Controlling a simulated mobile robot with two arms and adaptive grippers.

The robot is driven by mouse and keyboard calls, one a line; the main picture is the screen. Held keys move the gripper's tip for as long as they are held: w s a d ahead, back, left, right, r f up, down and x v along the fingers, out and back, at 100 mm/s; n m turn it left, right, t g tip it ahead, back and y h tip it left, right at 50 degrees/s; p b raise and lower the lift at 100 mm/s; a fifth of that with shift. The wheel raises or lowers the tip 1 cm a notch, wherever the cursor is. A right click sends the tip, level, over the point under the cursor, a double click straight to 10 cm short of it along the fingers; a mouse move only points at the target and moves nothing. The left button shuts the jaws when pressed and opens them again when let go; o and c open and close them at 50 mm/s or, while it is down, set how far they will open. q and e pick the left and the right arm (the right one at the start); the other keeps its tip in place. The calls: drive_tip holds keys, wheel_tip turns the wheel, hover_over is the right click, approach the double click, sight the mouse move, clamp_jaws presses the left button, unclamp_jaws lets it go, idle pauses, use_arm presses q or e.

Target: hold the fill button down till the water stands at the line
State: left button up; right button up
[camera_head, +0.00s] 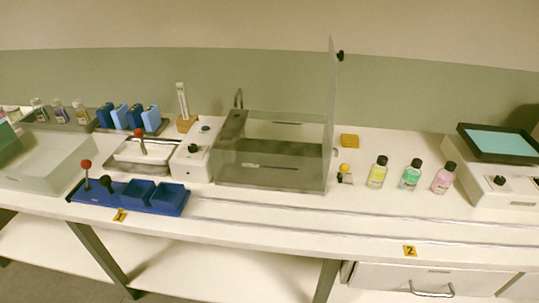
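A white box (190,165) stands left of the middle of the bench. It has a black knob (192,148) on its front part and a small blue button (205,128) farther back; I cannot tell for certain which one is the fill button. Right of it stands a clear-walled grey tank (270,182) with a tall transparent panel (331,110) standing up at its right side. A dark spout (239,98) rises at its back left. A water level or fill line cannot be made out. Neither of my grippers is in view.
A blue tray (150,206) with a red-topped lever is at front left. Yellow, green and pink bottles (411,176) stand right of the tank, near a yellow-topped piece (344,170). A box with a dark-framed screen (500,140) is far right. The front bench strip is mostly clear.

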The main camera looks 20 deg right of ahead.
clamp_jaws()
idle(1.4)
